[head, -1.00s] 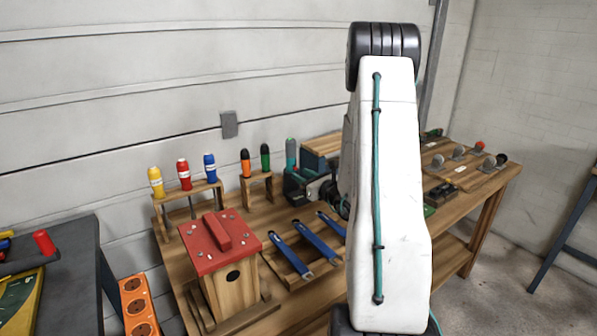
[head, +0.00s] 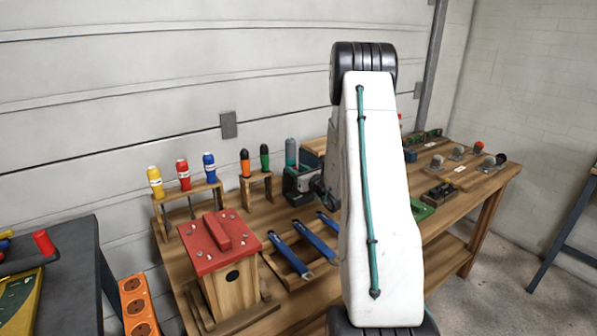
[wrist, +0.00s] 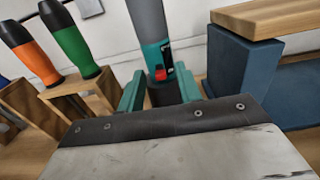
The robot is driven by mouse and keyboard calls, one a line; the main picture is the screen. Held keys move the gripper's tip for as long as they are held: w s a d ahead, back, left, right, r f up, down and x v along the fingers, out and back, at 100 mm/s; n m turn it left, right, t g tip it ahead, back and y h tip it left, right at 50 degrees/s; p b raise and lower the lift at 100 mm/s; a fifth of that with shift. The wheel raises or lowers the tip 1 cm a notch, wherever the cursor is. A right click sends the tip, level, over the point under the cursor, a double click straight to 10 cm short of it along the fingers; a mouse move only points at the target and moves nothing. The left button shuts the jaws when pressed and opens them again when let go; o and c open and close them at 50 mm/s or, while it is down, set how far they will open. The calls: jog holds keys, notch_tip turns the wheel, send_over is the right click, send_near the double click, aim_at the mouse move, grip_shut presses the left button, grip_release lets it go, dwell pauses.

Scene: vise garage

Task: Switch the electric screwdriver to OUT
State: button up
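The electric screwdriver (head: 291,151) has a grey upper part and a teal body. It stands upright in the dark holder at the back of the workbench. In the wrist view the screwdriver (wrist: 150,25) rises straight ahead, with a small red switch (wrist: 160,73) on its teal part facing me. My gripper (wrist: 159,82) is open, its two teal fingers apart on either side of the screwdriver's lower body. I cannot tell whether a finger touches it. Any switch markings are too small to read.
An orange-handled screwdriver (wrist: 28,50) and a green-handled one (wrist: 74,48) stand in a wooden rack on the left. A blue block with a wooden top (wrist: 245,75) is close on the right.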

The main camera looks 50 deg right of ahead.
grip_shut()
jog(key=shift+r, duration=1.05)
grip_release()
jog(key=v, duration=0.7)
jog(key=shift+s, duration=0.4)
